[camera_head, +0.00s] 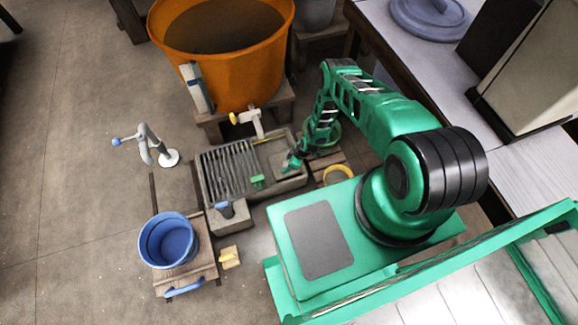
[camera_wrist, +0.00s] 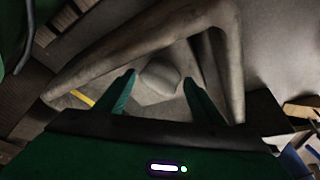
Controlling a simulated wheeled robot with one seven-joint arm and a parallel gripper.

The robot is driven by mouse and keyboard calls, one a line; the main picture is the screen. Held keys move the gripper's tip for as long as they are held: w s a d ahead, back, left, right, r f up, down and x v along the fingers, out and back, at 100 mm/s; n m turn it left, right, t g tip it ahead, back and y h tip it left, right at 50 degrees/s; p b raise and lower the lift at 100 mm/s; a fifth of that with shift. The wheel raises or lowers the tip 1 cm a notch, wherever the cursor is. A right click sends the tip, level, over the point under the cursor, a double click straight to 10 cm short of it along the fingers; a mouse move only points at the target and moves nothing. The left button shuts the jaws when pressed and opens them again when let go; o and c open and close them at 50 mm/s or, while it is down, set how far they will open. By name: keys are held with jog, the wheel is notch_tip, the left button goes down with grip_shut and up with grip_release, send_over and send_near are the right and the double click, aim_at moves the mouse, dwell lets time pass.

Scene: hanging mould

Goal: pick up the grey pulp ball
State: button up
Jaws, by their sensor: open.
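The grey pulp ball (camera_wrist: 160,76) is a pale rounded lump in the wrist view. It appears inside a grey trough (camera_wrist: 95,75) with raised edges. My gripper (camera_wrist: 159,84) is open, with one green finger to each side of the ball in the picture. I cannot tell whether either finger touches it. In the head view my gripper (camera_head: 292,163) is low at the right part of the grey slatted basin (camera_head: 252,190). I cannot make out the ball in that view.
A large orange tub (camera_head: 262,75) stands on a wooden stand behind the basin. A white tap-like fitting (camera_head: 248,121) stands between them. A blue bucket (camera_head: 150,247) is at front left, with a white stand (camera_head: 168,157) behind it. Floor at far left is clear.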

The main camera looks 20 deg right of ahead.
jog(key=c, duration=1.2)
jog(key=shift+r, duration=0.1)
